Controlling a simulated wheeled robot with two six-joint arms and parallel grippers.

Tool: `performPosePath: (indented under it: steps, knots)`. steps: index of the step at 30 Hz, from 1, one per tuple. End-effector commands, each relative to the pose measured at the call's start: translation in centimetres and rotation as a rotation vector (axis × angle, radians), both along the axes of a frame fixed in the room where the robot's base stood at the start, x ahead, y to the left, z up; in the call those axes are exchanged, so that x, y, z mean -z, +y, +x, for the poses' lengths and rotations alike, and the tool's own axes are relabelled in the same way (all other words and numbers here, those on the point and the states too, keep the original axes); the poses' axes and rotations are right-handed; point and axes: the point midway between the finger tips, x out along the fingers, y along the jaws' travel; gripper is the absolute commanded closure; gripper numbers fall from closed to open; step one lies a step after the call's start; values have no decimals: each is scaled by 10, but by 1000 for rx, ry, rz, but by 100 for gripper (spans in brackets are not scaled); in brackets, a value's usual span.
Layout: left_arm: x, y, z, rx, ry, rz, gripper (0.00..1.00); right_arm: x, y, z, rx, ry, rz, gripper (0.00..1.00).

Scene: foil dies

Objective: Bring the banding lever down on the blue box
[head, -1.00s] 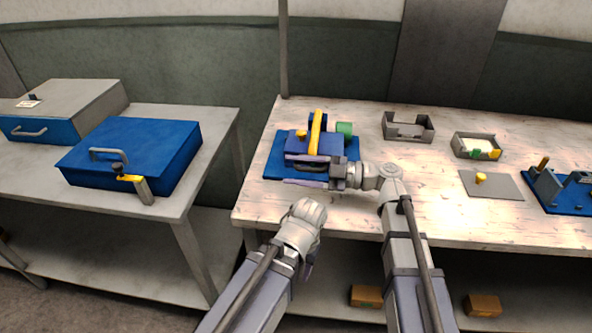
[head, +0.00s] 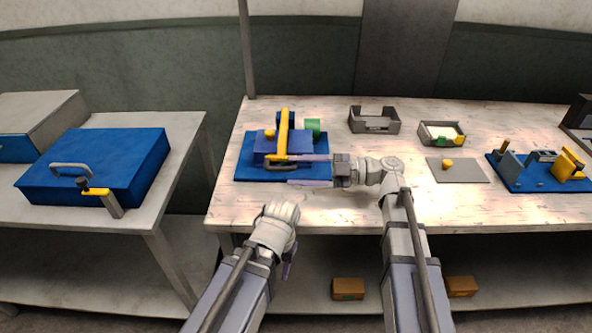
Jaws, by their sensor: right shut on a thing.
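The blue box (head: 265,145) sits on a blue base plate (head: 243,172) on the light bench. The banding lever (head: 284,135) is a yellow bar standing out over its top, with a small dark looped handle (head: 280,167) at its near end. A green roll (head: 313,127) is at its right side. My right gripper (head: 290,171) comes from the right, its fingertips at the near face of the box. It is shut on the lever's handle, partly hidden by the fingers. My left gripper (head: 288,270) hangs in front of the bench edge, and its finger gap is hidden.
Right on the bench are two grey trays (head: 374,122) (head: 440,134), a grey plate with a yellow knob (head: 470,172) and a blue fixture (head: 530,182). A side table at left carries a large blue case (head: 110,165).

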Motion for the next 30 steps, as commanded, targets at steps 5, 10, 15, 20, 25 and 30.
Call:
performPosePath:
  steps: [5, 10, 15, 20, 25, 30]
  knots:
    - [0, 0, 0, 0, 0, 0, 50, 2, -6, 1, 3, 2, -6, 53]
    - [0, 0, 0, 0, 0, 0, 50, 2, -18, 1, 4, 2, -6, 53]
    - [0, 0, 0, 0, 0, 0, 50, 1, -29, 1, 3, 2, -5, 53]
    - [0, 0, 0, 0, 0, 0, 50, 1, -40, 1, 3, 1, -3, 53]
    - [0, 0, 0, 0, 0, 0, 50, 0, -50, 1, 1, 0, -1, 53]
    - [0, 0, 0, 0, 0, 0, 50, 0, -62, 1, 2, 0, -1, 53]
